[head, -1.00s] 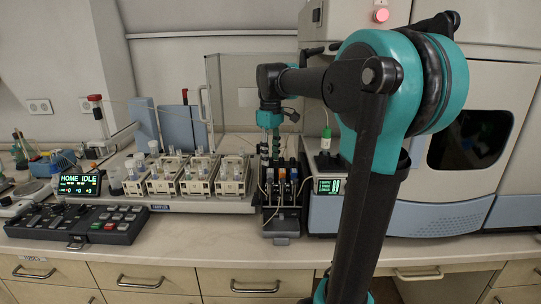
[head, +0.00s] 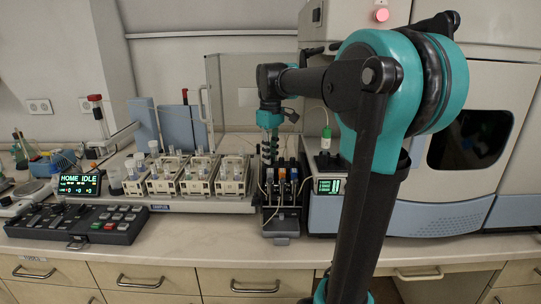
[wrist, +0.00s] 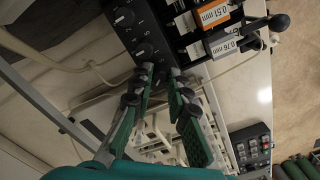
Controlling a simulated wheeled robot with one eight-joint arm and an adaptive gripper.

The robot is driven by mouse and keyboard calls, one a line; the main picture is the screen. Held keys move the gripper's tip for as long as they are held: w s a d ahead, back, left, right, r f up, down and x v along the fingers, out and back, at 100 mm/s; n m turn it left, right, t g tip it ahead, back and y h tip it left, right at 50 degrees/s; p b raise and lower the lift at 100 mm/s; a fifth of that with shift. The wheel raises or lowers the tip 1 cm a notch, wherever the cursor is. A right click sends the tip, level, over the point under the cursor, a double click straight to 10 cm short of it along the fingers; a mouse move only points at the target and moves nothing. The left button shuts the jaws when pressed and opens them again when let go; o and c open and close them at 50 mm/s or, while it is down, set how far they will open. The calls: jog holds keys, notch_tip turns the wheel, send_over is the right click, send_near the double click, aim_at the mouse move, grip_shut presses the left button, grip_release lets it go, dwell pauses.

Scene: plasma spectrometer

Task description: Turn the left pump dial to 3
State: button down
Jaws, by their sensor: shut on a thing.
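The peristaltic pump (head: 282,195) stands on the bench in the middle of the head view, with coloured tube cassettes on its front. In the wrist view its dark panel (wrist: 152,22) carries a row of round dials with white marks. Two dials, an outer one (wrist: 124,17) and a middle one (wrist: 143,50), are clear of the fingers. My gripper (wrist: 161,71) is at the panel's end beside them, its fingertips closed on the end dial. The fingers hide most of that dial, so its setting cannot be read. In the head view my gripper (head: 269,152) points down behind the cassettes.
Orange and white tube-size labels (wrist: 213,14) sit close to the fingers. Thin tubes run around the pump. A lit display (head: 328,186) is at its right, sampler racks (head: 195,180) at its left, and a keypad unit (head: 75,223) at the front left.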

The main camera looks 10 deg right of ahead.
jog(key=m, duration=0.6)
jog(key=shift+m, duration=0.3)
dwell(0.4)
jog(key=c, duration=1.5)
grip_release()
jog(key=shift+o, duration=0.2)
jog(key=shift+r, duration=4)
